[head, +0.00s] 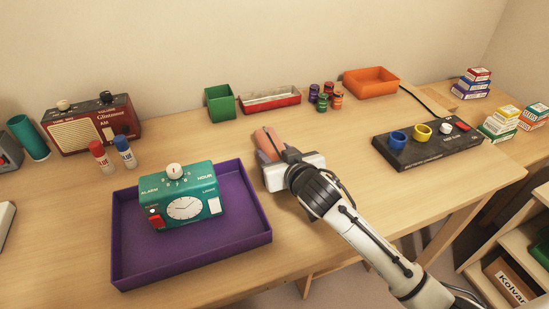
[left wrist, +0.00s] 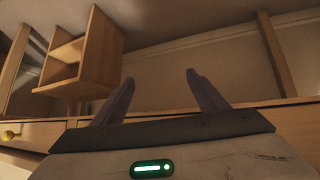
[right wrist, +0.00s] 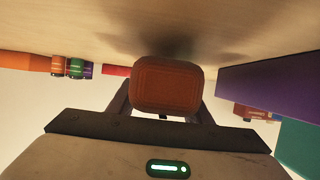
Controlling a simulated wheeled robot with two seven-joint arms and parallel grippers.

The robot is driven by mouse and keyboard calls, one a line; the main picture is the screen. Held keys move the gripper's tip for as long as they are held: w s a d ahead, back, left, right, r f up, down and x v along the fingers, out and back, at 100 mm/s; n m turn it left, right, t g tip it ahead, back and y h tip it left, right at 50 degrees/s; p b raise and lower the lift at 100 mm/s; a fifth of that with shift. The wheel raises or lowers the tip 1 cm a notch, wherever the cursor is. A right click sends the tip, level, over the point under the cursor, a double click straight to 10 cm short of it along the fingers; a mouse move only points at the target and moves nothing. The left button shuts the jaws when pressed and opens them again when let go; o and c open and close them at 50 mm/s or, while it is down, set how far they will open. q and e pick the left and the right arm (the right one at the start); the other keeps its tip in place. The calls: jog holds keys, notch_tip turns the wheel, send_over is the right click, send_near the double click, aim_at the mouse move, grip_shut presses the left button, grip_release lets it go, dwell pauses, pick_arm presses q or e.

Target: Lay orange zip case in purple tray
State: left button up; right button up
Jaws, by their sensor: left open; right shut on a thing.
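The orange zip case (head: 267,143) is in my right gripper (head: 279,157), over the middle of the desk and to the right of the purple tray (head: 194,258). In the right wrist view the case (right wrist: 168,84) sits between the two fingers, and its shadow falls on the desk beside it. It looks close to the desktop; I cannot tell the exact gap. The tray (right wrist: 270,85) also shows at the right of that view. A teal clock (head: 181,198) stands inside the tray. My left gripper (left wrist: 162,95) is open and empty, and it shows only in the left wrist view.
A red radio (head: 92,122) and two glue sticks (head: 112,155) stand behind the tray. A green box (head: 219,102), a red tray (head: 269,99), small jars and an orange bin (head: 371,82) line the back. A black panel (head: 424,146) lies right. The tray's front and right floor is bare.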

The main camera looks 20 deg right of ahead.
pick_arm(q)
jog(key=shift+f, duration=0.1)
pick_arm(e)
jog(key=shift+f, duration=0.55)
jog(key=shift+f, duration=0.15)
pick_arm(q)
jog(key=shift+f, duration=0.15)
pick_arm(e)
jog(key=o, duration=1.2)
pick_arm(q)
jog(key=shift+s, duration=0.1)
pick_arm(e)
jog(key=shift+o, duration=0.2)
jog(key=p+v, duration=0.1)
jog(key=v, duration=1)
jog(key=shift+s, duration=0.1)
jog(key=shift+s+r, duration=0.3)
jog(key=shift+s, duration=0.05)
pick_arm(q)
jog(key=shift+s+a+r, duration=0.15)
jog(key=shift+r, duration=0.25)
